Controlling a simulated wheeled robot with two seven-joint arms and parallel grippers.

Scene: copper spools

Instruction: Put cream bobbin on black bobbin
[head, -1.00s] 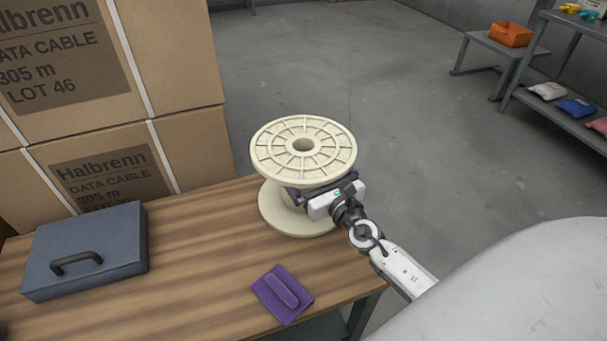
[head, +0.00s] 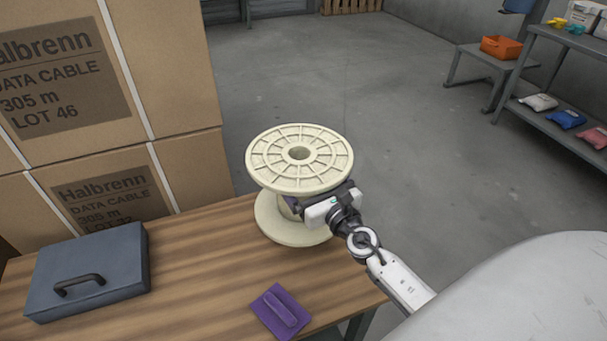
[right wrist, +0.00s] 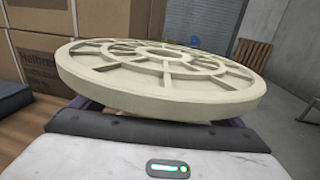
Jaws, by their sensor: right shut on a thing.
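The cream bobbin (head: 300,165) is upright at the far right end of the wooden table (head: 190,270). Its ribbed upper flange also fills much of the right wrist view (right wrist: 165,80). My right gripper (head: 298,205) is shut on the bobbin's core, between the two flanges, coming from the right. The flanges hide most of the fingers and core. I cannot tell for sure whether the lower flange touches the table. The black bobbin is not seen in any view. My left gripper is not in view.
A grey-blue case (head: 90,270) and a purple pad with a handle (head: 280,311) are on the table. Stacked cartons (head: 110,120) stand behind it at left. The grey floor (head: 400,130) beyond is open. A shelf (head: 560,125) and a low bench with an orange bin (head: 501,47) stand at far right.

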